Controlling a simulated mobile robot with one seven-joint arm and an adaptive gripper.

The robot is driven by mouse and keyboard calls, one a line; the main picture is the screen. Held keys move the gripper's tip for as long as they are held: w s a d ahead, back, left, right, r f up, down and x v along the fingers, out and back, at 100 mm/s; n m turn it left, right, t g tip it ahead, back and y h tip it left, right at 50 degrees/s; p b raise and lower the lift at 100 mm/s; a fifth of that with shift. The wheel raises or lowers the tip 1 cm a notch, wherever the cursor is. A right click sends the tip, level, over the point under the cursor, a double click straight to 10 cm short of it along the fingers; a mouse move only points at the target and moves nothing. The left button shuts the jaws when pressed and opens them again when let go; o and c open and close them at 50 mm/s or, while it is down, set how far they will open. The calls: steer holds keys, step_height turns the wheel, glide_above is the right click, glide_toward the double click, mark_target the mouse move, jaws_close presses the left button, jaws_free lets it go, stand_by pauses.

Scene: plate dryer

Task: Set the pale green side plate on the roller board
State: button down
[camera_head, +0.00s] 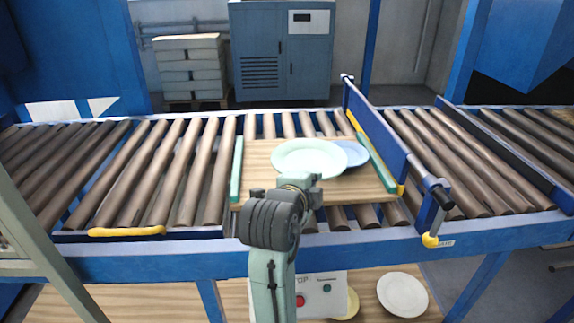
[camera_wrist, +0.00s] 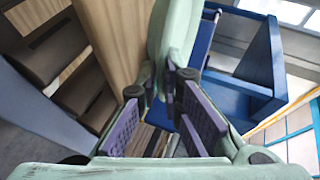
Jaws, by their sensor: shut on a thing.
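The pale green side plate (camera_head: 308,157) is over the wooden roller board (camera_head: 258,158) in the head view. My gripper (camera_head: 299,181) is shut on its near edge. In the wrist view the plate (camera_wrist: 173,35) shows nearly edge-on between the finger pads of my gripper (camera_wrist: 163,92). A light blue plate (camera_head: 354,152) is at the board's right part, partly hidden behind the green plate. I cannot tell whether the green plate touches the board or the blue plate.
Green strips (camera_head: 236,168) edge the board on its left and right. A blue gate (camera_head: 378,130) stands just right of it. Rollers (camera_head: 160,170) are bare to the left. Below are a white plate (camera_head: 402,294), a yellow plate (camera_head: 349,304) and a control box (camera_head: 320,294).

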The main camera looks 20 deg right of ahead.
mark_target(273, 165)
steer(key=w+a, duration=0.1)
steer(key=w, duration=0.2)
steer(key=w+a+p, duration=0.1)
steer(key=w, duration=0.3)
steer(key=w+a+f+p, duration=0.1)
steer(key=w, duration=0.2)
steer(key=shift+w+a, duration=0.3)
steer(key=shift+a, duration=0.05)
steer(key=shift+w+f, duration=0.1)
steer(key=shift+w, duration=0.05)
steer(key=shift+f+p, duration=0.5)
steer(key=shift+f, duration=1.2)
steer(key=c, duration=1.8)
jaws_free()
steer(key=shift+o, duration=0.2)
steer(key=b+v, duration=0.2)
steer(key=v, duration=1)
steer(key=shift+a, duration=0.1)
